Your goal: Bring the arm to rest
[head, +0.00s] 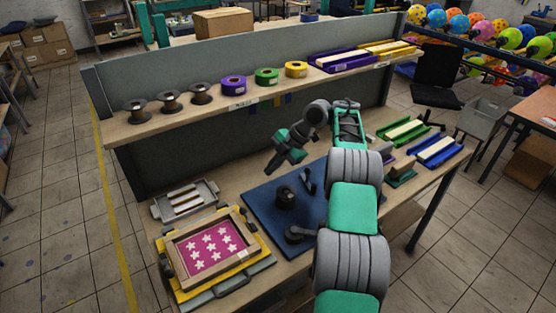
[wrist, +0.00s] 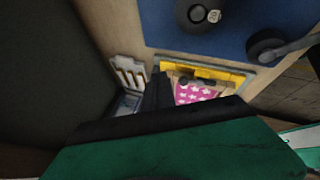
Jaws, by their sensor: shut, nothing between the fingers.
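My green-and-grey arm reaches up from the bottom of the head view and bends down to the left over the workbench (head: 225,185). My gripper (head: 271,168) hangs in the air above the back of the blue mat (head: 262,205). In the wrist view my gripper's dark fingers (wrist: 157,77) are together, with nothing seen between them. A wooden frame with a pink field and white stars (head: 210,245) lies on a yellow base at the bench's front left. The same pink field (wrist: 195,92) shows beyond the fingertips in the wrist view.
A grey tray (head: 207,188) with pale strips lies behind the frame. Dark round tools (head: 286,196) stand on the mat. A shelf (head: 148,127) with spools and tape rolls (head: 267,76) runs behind the arm. Green and blue trays (head: 439,152) lie at the right.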

